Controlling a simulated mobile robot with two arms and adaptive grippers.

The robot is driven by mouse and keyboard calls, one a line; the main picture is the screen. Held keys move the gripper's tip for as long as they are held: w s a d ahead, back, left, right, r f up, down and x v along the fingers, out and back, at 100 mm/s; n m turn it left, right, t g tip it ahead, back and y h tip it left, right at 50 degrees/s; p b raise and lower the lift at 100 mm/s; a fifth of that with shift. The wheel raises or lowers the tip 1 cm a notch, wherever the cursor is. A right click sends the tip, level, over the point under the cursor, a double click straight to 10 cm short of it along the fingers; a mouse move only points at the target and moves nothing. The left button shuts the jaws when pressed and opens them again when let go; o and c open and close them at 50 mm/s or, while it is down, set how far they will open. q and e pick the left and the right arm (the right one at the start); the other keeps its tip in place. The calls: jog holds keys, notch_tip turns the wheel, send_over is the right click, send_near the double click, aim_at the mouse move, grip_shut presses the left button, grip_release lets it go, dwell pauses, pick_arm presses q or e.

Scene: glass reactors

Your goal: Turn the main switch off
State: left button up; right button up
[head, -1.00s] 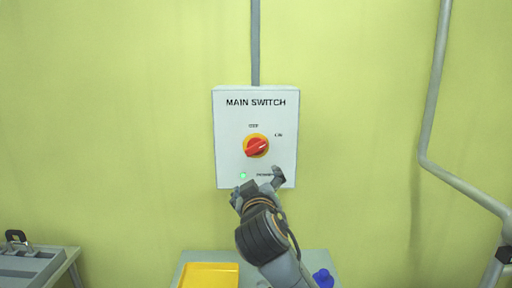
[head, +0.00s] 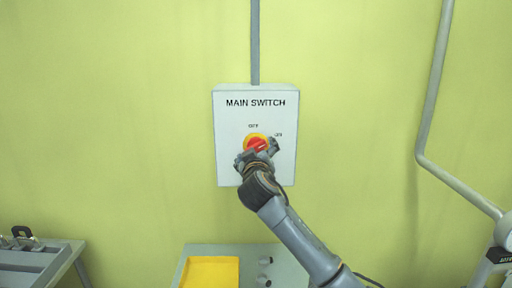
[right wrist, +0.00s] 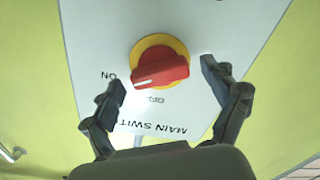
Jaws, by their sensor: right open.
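The main switch box (head: 228,120) is a white panel on the wall with a red rotary knob (head: 256,143) on a yellow disc. In the right wrist view the panel appears upside down, and the red knob (right wrist: 160,70) has its handle pointing toward the ON label. My right gripper (head: 258,153) is open in front of the lower part of the knob. In the right wrist view its fingers (right wrist: 162,77) are spread on either side of the knob, apparently not touching it. My left gripper is out of view.
A grey conduit (head: 255,45) runs up from the box, and a bent pipe (head: 432,90) is on the wall at right. A table below holds a yellow tray (head: 211,272). A grey bench (head: 40,256) stands at lower left. The wall around the box is clear.

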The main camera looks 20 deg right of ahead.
jog(key=shift+w+d, duration=0.1)
jog(key=shift+w, duration=0.2)
jog(key=c, duration=1.1)
jog(key=shift+c, duration=0.2)
